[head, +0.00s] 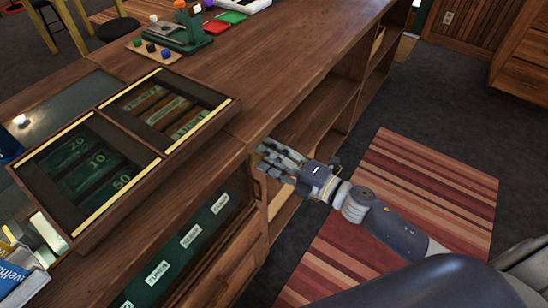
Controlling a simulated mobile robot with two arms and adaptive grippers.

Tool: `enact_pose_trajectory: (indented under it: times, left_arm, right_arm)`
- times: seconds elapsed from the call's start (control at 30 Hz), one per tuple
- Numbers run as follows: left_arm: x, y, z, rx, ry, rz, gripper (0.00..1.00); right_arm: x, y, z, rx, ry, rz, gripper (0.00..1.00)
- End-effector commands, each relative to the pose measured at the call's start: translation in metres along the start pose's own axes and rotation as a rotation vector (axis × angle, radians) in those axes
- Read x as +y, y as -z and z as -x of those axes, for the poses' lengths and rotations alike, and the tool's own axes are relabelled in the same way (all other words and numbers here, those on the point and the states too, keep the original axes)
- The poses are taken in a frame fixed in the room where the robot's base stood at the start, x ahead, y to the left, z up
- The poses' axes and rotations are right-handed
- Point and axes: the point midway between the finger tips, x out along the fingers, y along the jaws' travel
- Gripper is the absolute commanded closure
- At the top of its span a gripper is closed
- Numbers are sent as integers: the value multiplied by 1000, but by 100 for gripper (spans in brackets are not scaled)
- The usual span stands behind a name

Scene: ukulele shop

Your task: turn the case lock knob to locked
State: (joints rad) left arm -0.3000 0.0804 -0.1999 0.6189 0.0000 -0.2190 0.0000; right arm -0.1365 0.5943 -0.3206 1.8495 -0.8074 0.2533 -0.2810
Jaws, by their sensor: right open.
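My right gripper (269,158) reaches in from the right, at the front face of the wooden counter. Its jaws are open and nothing shows between them. The fingers are beside the upright post between the open shelves and a green-backed case (205,218) with white labels, set into the counter front. I cannot make out the lock knob clearly; the post near the fingers is partly covered by the gripper. I cannot tell whether fingers and post touch. My left gripper is not in view.
The wooden counter (270,62) runs from lower left to upper right. On it are a glass-topped tray (165,155) with numbered compartments, a green tool (185,35) and books at lower left. A striped rug (440,180) lies on the dark floor.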

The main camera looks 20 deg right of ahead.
Motion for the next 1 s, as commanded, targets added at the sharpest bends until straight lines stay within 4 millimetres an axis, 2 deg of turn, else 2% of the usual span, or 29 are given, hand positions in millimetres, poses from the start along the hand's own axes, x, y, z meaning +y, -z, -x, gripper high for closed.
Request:
enact_pose_trajectory:
  times: [0.13, 0.23, 0.5, 0.7, 0.83, 1.0]
  left_arm:
    - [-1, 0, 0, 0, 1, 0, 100]
    - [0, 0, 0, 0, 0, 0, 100]
    - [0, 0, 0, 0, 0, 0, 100]
    - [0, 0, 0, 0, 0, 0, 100]
    - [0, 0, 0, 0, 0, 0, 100]
    - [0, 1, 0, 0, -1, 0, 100]
  right_arm:
    - [-1, 0, 8, 0, 1, -1, 54]
    - [-1, 0, 20, -1, 3, -2, 54]
    - [-2, 0, 71, -1, 4, -2, 54]
    - [-1, 1, 102, -1, 3, -2, 54]
    - [-1, 0, 114, 0, 1, -1, 54]
    - [0, 0, 120, 0, 0, 0, 54]
